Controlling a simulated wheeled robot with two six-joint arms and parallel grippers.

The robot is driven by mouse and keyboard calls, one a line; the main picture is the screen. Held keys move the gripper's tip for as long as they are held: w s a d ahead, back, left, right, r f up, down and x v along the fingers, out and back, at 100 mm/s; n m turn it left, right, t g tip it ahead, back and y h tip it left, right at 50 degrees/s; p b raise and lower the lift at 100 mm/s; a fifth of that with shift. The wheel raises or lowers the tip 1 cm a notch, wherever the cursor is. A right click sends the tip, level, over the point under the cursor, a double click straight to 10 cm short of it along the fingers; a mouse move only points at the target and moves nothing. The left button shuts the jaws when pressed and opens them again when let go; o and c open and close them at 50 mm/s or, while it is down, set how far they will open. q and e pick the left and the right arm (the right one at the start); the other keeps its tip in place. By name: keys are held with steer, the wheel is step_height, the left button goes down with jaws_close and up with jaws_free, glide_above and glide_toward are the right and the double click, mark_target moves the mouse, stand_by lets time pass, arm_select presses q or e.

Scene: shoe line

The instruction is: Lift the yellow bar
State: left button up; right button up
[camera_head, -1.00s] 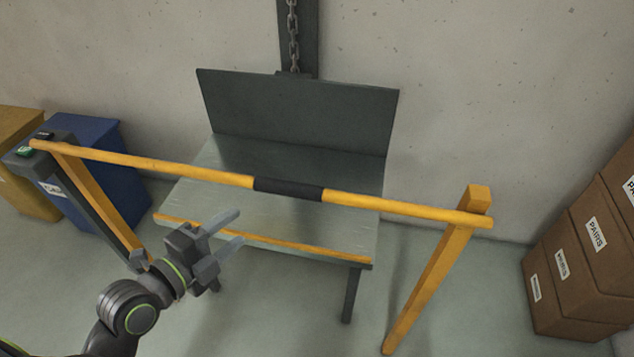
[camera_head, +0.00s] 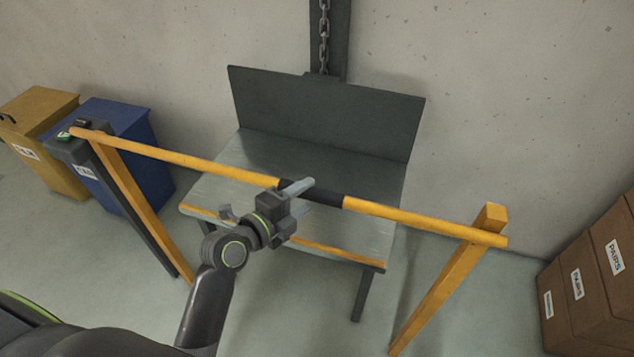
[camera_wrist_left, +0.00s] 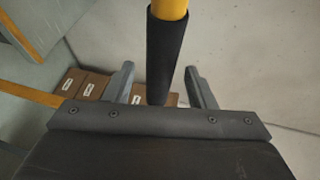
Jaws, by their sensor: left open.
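The yellow bar (camera_head: 420,222) runs across the head view from a post at the left to a yellow post at the right, with a black sleeve (camera_head: 330,195) around its middle. My left gripper (camera_head: 306,194) is open at the sleeve and hides part of it. My right gripper is not in view.
A grey metal table (camera_head: 285,165) with an upright back panel stands behind the bar. A blue bin (camera_head: 125,150) and a yellow bin (camera_head: 45,110) stand at the left. Brown boxes (camera_head: 590,275) are stacked at the right. A chain (camera_head: 323,40) hangs at the wall.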

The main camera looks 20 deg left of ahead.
mark_target(317, 188)
arm_select(q)
steer(key=shift+p+x, duration=0.55)
steer(key=shift+x, duration=1.85)
jaws_close()
